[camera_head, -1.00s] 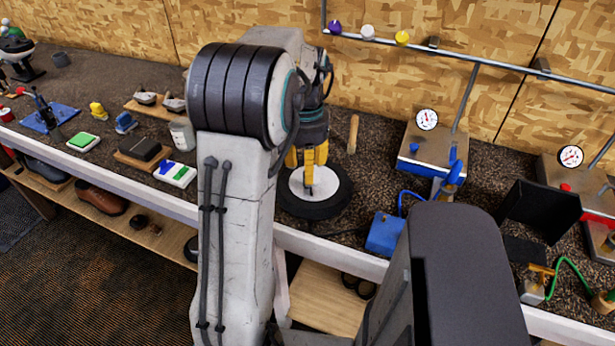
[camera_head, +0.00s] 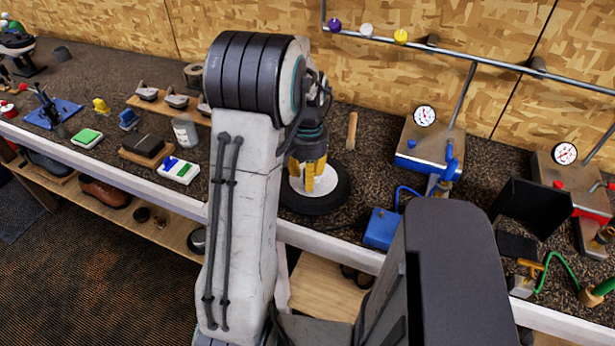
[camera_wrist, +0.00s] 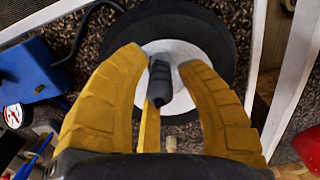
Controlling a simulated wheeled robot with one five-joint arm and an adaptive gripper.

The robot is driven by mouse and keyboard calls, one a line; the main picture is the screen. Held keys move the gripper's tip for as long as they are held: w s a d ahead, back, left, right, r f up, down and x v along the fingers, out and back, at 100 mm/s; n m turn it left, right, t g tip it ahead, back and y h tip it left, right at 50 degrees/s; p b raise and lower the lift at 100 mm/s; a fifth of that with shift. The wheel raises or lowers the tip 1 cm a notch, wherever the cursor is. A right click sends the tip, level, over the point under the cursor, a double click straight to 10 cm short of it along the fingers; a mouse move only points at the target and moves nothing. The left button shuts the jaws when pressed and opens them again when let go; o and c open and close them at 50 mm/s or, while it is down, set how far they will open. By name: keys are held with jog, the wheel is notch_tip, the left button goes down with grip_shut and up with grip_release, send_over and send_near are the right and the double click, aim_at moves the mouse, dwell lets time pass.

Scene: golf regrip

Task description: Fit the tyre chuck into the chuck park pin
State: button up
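My gripper (camera_head: 314,190) has yellow fingers and points down over a black tyre (camera_head: 340,195) with a white centre disc. In the wrist view its fingertips (camera_wrist: 164,62) close in on both sides of a dark elongated piece (camera_wrist: 160,78), which looks like the tyre chuck. A thin yellow strip runs from this piece towards the camera. The piece appears in front of the white disc (camera_wrist: 182,100); whether it touches the disc is unclear. In the head view the fingers hide it. I cannot single out the chuck park pin.
A blue box (camera_head: 382,228) with a blue hose stands right of the tyre. Further right are two gauge stands (camera_head: 424,116) (camera_head: 564,154) and a black open box (camera_head: 540,210). A wooden handle (camera_head: 352,130) stands behind the tyre. Pads and a grey can (camera_head: 185,132) lie left.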

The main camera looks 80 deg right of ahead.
grip_shut()
jog(key=shift+r, duration=0.2)
dwell(0.3)
